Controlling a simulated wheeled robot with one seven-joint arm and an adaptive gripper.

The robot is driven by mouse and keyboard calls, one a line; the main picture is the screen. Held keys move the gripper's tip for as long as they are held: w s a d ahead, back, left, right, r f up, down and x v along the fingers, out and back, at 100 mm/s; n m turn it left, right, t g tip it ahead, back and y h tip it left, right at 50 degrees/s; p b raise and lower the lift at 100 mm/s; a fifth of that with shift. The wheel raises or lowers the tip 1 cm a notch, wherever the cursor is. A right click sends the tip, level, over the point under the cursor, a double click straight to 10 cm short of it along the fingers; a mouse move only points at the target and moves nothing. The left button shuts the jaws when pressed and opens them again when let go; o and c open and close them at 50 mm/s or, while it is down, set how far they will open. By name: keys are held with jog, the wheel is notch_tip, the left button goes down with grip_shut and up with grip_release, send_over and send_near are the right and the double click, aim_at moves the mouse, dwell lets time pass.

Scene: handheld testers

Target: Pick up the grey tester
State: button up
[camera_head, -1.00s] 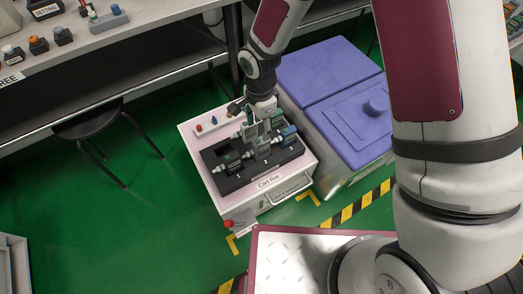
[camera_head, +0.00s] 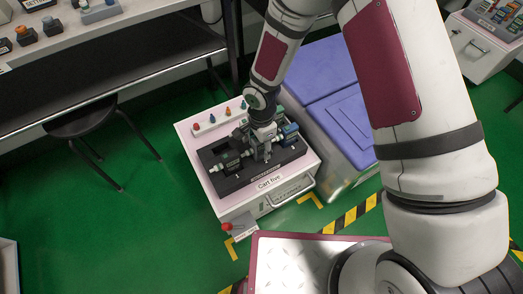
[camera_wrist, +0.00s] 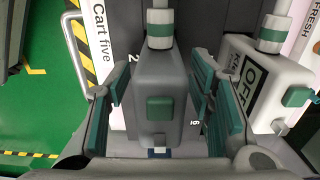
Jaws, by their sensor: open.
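A grey tester (camera_wrist: 158,95) with a green square button and a green-banded light stem fills the middle of the wrist view. My gripper (camera_wrist: 163,110) is open, with one green-padded finger on each side of this tester. Gaps show between the pads and its body, so it is not gripped. In the head view my gripper (camera_head: 265,147) is low over the middle of the black holder (camera_head: 235,182) on the cart, and it largely hides the grey tester there.
A tester with an OFF label (camera_wrist: 251,84) stands close on the right in the wrist view. The blue-lidded bin (camera_head: 340,125) stands right of the cart (camera_head: 250,205).

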grip_shut()
jog(key=shift+r, duration=0.1)
